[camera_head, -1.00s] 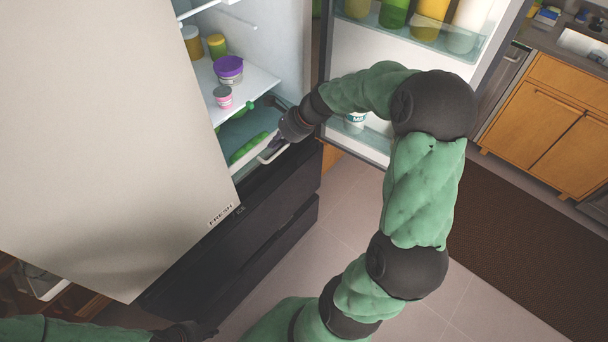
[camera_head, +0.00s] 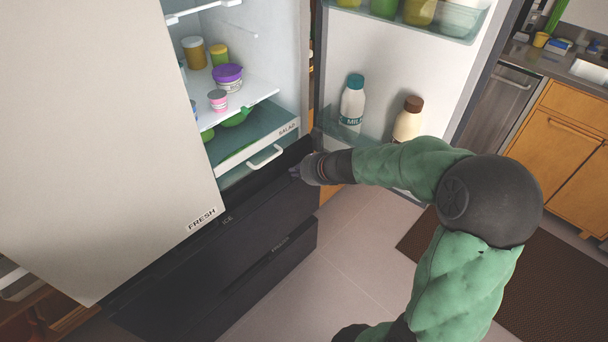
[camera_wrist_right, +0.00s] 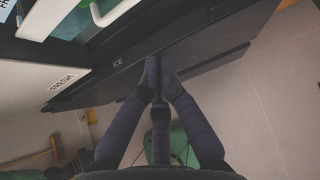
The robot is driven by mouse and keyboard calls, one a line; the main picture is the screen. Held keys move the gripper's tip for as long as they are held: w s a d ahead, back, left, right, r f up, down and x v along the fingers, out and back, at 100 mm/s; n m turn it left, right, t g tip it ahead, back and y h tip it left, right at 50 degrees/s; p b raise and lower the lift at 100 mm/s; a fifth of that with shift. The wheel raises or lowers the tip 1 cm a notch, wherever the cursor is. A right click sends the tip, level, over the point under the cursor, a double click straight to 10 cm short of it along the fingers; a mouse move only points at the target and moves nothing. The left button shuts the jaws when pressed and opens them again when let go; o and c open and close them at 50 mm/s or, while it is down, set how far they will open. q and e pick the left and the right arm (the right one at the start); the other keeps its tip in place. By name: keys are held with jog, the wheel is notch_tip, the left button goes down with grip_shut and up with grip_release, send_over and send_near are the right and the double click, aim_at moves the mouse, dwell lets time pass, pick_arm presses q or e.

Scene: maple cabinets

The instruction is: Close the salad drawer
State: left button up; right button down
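The salad drawer (camera_head: 285,136) is low in the open fridge, under the shelf, with a white front labelled SALAD and a white bar handle (camera_head: 265,156). Green food shows inside it behind the front. A pale strip of fridge floor shows in front of the drawer. The handle also shows at the top left of the right wrist view (camera_wrist_right: 112,12). My right gripper (camera_head: 297,173) is below and right of the handle, apart from it, by the top edge of the dark ICE drawer. In the right wrist view its fingertips (camera_wrist_right: 158,72) meet with nothing between them. My left gripper is out of view.
The open fridge door (camera_head: 400,60) with bottles stands on the right, behind my right arm. The other door (camera_head: 90,120), labelled FRESH, covers the left. Dark lower drawers (camera_head: 260,235) sit below. Tubs stand on the shelf (camera_head: 250,88). The floor at front is clear.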

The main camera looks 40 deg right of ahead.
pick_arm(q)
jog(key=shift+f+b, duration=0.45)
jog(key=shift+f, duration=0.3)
pick_arm(e)
jog(key=w+f, duration=0.1)
jog(key=w, duration=0.6)
jog(key=shift+a+f, duration=0.35)
jog(key=shift+f, duration=0.05)
jog(key=shift+w, duration=0.1)
